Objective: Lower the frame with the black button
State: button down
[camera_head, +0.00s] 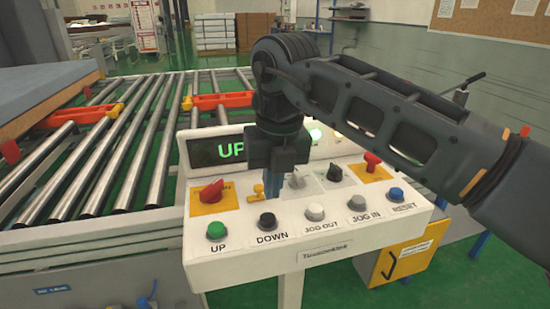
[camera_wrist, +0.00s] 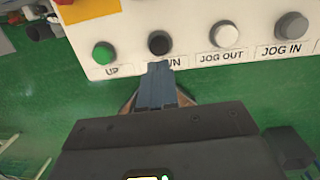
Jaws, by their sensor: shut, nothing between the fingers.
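The black button also shows in the wrist view (camera_wrist: 159,43). My gripper (camera_head: 268,197) is shut and empty, with its blue fingers pointing down just above the black button in the head view. In the wrist view, the fingertips (camera_wrist: 158,68) overlap the DOWN label, just below the button. They look apart from it. The panel display (camera_head: 228,149) shows UP in green.
A roller conveyor frame (camera_head: 88,202) with orange brackets stands left of and behind the panel. A blue-topped mattress (camera_head: 45,88) is at the far left. A red knob (camera_head: 211,191), a yellow switch (camera_head: 257,192) and a second red knob (camera_head: 372,161) stick up from the panel.

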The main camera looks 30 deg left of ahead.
aim_at(270, 219)
jog(key=f, duration=0.5)
jog(key=shift+w+a+f+p, duration=0.1)
jog(key=shift+a+f+p, duration=0.2)
jog(key=shift+a+p, duration=0.05)
jog(key=shift+f, duration=0.1)
jog(key=shift+f+b, duration=0.3)
jog(key=shift+f, duration=0.6)
notch_tip(270, 219, up, 14)
jog(key=d+p, duration=0.1)
jog(key=shift+s+d, duration=0.2)
jog(key=shift+d, duration=0.15)
